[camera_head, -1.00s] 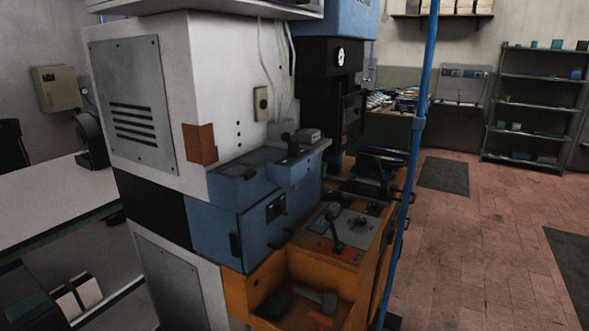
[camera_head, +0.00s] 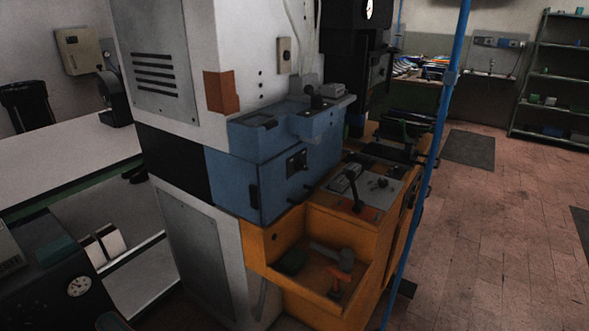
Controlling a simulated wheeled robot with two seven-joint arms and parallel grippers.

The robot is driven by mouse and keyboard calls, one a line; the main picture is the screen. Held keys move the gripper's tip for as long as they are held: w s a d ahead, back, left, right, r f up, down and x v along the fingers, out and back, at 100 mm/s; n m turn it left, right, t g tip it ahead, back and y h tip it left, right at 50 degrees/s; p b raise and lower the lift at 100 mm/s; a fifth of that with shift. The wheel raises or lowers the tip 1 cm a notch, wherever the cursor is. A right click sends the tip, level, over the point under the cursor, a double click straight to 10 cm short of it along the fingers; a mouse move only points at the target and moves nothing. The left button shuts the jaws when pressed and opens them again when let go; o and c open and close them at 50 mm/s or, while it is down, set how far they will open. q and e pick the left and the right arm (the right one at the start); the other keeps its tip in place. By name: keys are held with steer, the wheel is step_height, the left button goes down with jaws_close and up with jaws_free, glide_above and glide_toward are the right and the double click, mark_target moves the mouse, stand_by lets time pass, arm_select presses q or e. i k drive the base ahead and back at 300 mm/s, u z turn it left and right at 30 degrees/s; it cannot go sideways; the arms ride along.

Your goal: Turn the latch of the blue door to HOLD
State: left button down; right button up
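The blue door (camera_head: 283,190) is on the front of the heel press, below a blue control shelf (camera_head: 285,125), and looks shut. A small dark plate with a light mark (camera_head: 297,162) sits on its upper part; this may be the latch, but its position and lettering are too small to read. A dark handle (camera_head: 254,203) is at the door's left edge. Neither of my grippers is in view.
An orange bin (camera_head: 310,262) with loose tools juts out below the door. An orange bench with a black lever (camera_head: 354,190) is at right. A blue pole (camera_head: 430,165) stands in front. A white table (camera_head: 60,160) is at left; the tiled floor (camera_head: 490,240) at right is clear.

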mark_target(299, 164)
steer(key=z, duration=0.85)
steer(key=i, duration=0.45)
steer(key=u, duration=2.1)
